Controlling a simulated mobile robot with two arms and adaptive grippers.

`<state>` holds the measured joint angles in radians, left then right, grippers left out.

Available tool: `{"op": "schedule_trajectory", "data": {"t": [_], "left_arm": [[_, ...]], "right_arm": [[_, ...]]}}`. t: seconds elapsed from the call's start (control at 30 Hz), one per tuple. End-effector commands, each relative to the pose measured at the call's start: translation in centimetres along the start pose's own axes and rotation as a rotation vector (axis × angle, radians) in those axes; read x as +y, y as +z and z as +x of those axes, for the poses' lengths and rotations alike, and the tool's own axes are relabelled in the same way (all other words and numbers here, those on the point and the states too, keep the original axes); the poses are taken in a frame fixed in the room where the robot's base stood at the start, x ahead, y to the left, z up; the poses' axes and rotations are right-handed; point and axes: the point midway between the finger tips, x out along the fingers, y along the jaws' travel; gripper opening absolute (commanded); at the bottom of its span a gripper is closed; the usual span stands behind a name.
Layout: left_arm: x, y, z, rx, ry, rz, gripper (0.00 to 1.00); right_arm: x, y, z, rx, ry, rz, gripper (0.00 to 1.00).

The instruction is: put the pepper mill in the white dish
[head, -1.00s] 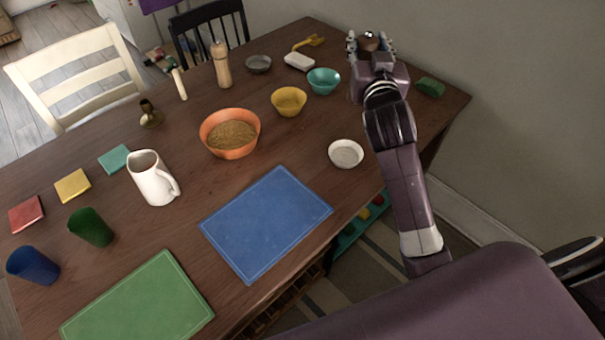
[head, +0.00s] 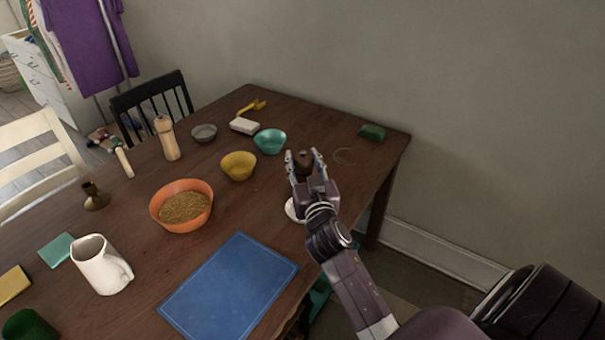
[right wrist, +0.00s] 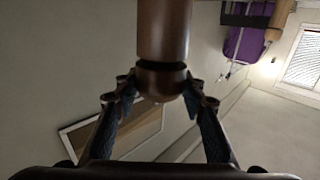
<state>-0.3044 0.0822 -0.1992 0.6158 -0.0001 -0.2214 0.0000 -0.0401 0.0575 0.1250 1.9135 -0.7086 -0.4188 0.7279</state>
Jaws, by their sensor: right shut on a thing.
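The pepper mill (head: 304,160) is dark brown wood, and its top shows between the fingertips of my right gripper (head: 305,163). In the right wrist view the brown mill (right wrist: 163,35) has a dark neck and a rounded end between the two fingers (right wrist: 163,100). My right gripper is shut on it. The white dish (head: 291,209) is on the table near the right front edge, largely hidden behind my right gripper and wrist. I cannot tell how high the mill is above the table. My left gripper is not in view.
A teal bowl (head: 270,141), a yellow bowl (head: 238,167) and an orange filled bowl (head: 182,223) stand left of the gripper. A lighter wooden mill (head: 167,140) stands further left. A blue mat (head: 230,288) lies in front. The table right of the gripper is mostly clear.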

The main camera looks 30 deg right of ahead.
Motion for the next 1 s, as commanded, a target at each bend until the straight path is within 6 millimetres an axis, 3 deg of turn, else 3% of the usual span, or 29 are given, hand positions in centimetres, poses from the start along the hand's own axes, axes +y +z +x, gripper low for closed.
{"op": "schedule_trajectory", "data": {"t": [0.23, 0.7, 0.73, 0.87, 1.0], "left_arm": [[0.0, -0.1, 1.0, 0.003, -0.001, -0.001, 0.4], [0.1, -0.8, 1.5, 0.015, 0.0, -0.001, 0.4], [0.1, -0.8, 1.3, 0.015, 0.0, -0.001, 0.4], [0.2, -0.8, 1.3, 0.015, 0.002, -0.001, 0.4], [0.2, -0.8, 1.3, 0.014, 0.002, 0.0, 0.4]], "right_arm": [[-0.1, 3.7, 0.0, -0.001, 0.0, 0.002, 0.0], [-0.1, 4.6, 0.0, 0.0, -0.001, 0.0, 0.0], [-0.1, 4.5, 0.0, -0.001, -0.001, -0.001, 0.41], [-0.1, 4.5, 0.0, -0.002, -0.001, -0.001, 0.55], [-0.1, 4.4, 0.0, -0.002, -0.001, -0.001, 0.55]]}}
